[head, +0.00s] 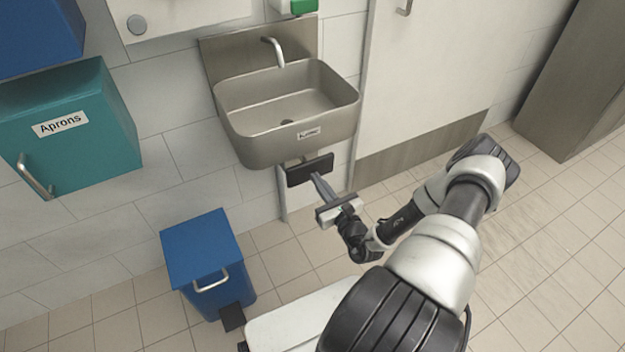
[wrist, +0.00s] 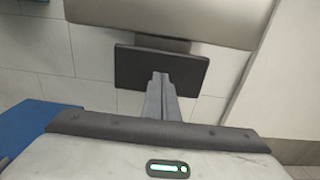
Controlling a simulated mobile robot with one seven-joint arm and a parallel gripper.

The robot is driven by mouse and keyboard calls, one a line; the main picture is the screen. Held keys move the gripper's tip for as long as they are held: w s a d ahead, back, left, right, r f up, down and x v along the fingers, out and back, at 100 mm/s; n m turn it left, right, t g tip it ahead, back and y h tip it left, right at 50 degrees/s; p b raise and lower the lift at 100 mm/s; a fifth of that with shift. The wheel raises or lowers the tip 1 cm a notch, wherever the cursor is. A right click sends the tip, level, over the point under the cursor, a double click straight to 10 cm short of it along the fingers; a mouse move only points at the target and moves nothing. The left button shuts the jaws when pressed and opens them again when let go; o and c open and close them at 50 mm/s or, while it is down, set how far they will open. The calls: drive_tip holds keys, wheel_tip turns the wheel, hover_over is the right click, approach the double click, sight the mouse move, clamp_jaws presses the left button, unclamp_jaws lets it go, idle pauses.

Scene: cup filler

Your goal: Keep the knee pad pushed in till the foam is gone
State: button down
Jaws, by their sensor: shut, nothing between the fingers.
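The knee pad (head: 297,174) is a dark flat plate below the front of the steel sink (head: 245,148). It also shows in the wrist view (wrist: 130,68), under the sink's underside. My gripper (head: 316,178) is shut and empty, its fingers pointing at the pad. The basin shows bare grey metal and a drain, with no foam visible. No stream shows under the tap (head: 275,52).
A blue pedal bin (head: 205,250) stands on the floor at lower left. A teal aprons box (head: 85,135) with a handle hangs on the left wall. A white door (head: 430,70) is right of the sink. Tiled floor at the right is clear.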

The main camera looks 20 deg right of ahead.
drive_tip(key=s+p, duration=0.1)
drive_tip(key=s, duration=0.9)
drive_tip(key=shift+d, duration=0.25)
